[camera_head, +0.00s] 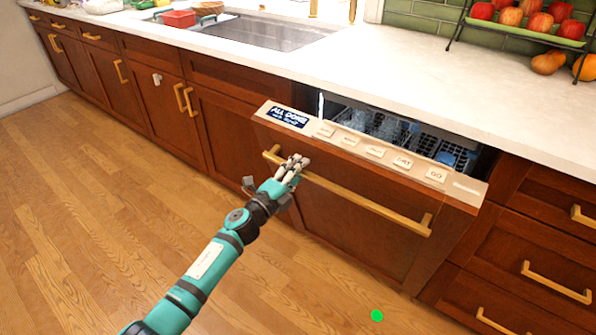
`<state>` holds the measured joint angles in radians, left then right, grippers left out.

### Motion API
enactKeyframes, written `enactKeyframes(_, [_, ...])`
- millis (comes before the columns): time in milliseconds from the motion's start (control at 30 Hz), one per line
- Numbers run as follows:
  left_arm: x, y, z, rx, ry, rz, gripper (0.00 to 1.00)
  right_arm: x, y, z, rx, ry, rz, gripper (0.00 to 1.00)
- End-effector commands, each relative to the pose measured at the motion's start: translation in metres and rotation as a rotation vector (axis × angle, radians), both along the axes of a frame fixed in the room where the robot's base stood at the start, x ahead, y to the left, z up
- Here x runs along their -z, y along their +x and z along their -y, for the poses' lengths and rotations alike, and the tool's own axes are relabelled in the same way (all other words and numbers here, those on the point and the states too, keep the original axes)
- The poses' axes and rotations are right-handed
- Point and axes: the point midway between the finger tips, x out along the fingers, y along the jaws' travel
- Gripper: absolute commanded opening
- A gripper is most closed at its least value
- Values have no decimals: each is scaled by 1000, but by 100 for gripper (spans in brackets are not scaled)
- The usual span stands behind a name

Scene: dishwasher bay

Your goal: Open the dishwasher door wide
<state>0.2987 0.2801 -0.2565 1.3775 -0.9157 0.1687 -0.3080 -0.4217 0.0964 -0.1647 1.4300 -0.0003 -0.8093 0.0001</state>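The dishwasher door (345,235) is a dark wood panel with a beige control strip (385,153) on top. It is partly open, its top edge tilted out from the counter. A long brass handle (365,203) runs across it. My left gripper (298,162) is at the handle near its left end, its fingers overlapping the bar. I cannot tell whether the fingers are closed around it. Through the gap, racks with glassware (385,125) show inside the dishwasher. My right gripper is not in view.
Drawers with brass handles (556,283) stand right of the door, and wood cabinets (150,100) run to the left. The white counter (420,90) lies above. The wood floor (110,210) before the door is clear. A green dot (377,315) shows on the floor.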

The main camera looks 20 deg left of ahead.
Motion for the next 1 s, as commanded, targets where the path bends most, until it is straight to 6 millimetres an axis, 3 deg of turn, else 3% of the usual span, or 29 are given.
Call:
enactKeyframes(200, [0, 0, 0, 0, 0, -1, 38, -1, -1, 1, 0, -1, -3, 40])
enactKeyframes(500, [0, 0, 0, 0, 0, -1, 0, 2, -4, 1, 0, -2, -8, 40])
enactKeyframes(1000, [1, 0, 0, 0, 1, -2, 0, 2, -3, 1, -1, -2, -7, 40])
